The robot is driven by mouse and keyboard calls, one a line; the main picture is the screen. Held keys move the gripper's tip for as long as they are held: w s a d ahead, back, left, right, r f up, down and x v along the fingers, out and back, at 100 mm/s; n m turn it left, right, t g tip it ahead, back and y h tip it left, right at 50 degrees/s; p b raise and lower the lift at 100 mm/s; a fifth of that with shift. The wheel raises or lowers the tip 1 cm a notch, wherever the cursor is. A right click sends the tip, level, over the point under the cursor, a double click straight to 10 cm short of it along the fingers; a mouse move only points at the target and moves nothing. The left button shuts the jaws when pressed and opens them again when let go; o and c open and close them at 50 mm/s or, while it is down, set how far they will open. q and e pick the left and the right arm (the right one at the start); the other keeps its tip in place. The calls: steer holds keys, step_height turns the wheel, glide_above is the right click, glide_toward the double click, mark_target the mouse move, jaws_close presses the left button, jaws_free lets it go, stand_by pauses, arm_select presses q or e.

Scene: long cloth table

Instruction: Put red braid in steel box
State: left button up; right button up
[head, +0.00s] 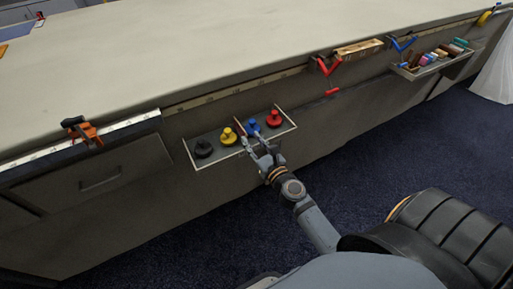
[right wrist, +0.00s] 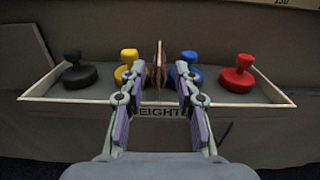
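A thin, upright reddish-brown item (right wrist: 158,70), possibly the red braid, stands between the yellow and blue weights in the right wrist view. It also shows as a small reddish sliver in the head view (head: 240,128). My right gripper (right wrist: 160,84) is open, with a finger on each side of this item and visible gaps to both. In the head view my right gripper (head: 261,150) reaches over the front rim of the shallow tray (head: 191,152). I cannot tell which container is the steel box. My left gripper is out of view.
The tray holds black (right wrist: 78,70), yellow (right wrist: 128,66), blue (right wrist: 188,66) and red (right wrist: 238,75) weights. A second tray (head: 408,73) with several coloured items hangs farther right. Red-handled (head: 328,72) and orange (head: 86,133) tools sit along the table's edge. The tabletop (head: 190,50) is mostly clear.

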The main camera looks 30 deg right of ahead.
steer(key=shift+s+f, duration=0.25)
steer(key=shift+s, duration=0.6)
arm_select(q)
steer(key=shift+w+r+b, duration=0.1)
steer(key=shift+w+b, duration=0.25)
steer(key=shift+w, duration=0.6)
arm_select(e)
steer(key=shift+s+r, duration=0.25)
steer(key=shift+s, duration=0.35)
steer(key=shift+f, duration=0.1)
